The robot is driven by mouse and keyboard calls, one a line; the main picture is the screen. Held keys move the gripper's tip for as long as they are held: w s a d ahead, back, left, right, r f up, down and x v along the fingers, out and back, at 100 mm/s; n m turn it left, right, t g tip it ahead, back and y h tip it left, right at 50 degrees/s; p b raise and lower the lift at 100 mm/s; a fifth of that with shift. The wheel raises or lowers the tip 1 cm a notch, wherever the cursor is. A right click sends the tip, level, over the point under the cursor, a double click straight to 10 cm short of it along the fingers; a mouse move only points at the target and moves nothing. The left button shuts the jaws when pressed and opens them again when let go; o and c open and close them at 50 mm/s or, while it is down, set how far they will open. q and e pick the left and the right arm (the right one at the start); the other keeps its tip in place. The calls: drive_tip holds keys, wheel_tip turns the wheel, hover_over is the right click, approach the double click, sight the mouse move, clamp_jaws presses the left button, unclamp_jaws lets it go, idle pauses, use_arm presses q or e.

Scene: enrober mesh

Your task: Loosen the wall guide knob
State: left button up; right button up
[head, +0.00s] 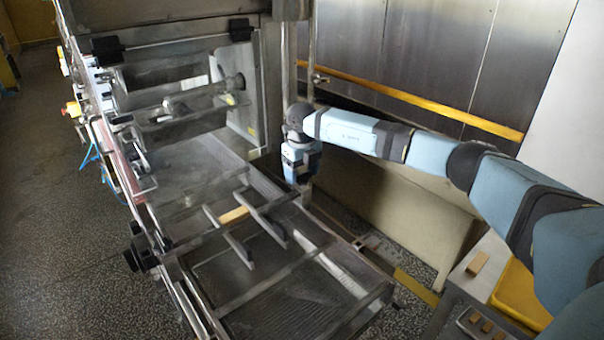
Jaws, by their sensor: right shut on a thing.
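My right gripper (302,182) points down beside the right side rail of the enrober, near the machine's opening. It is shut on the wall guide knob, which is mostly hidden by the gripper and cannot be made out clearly. Two grey guide bars (236,246) lie along the mesh belt (190,175), left of the gripper, with a tan block (234,215) between them. My left gripper is not in view.
A steel wall with a yellow rail (420,98) stands behind my right arm. A bench at the lower right holds a yellow tray (518,290) and a tan block (477,263). Floor at left is clear.

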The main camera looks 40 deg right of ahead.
sight(302, 173)
drive_tip(key=shift+r+n, duration=0.1)
drive_tip(key=shift+n, duration=0.4)
drive_tip(key=o, duration=0.9)
drive_tip(key=shift+o, duration=0.2)
wheel_tip(302, 173, up, 14)
drive_tip(key=b, duration=0.1)
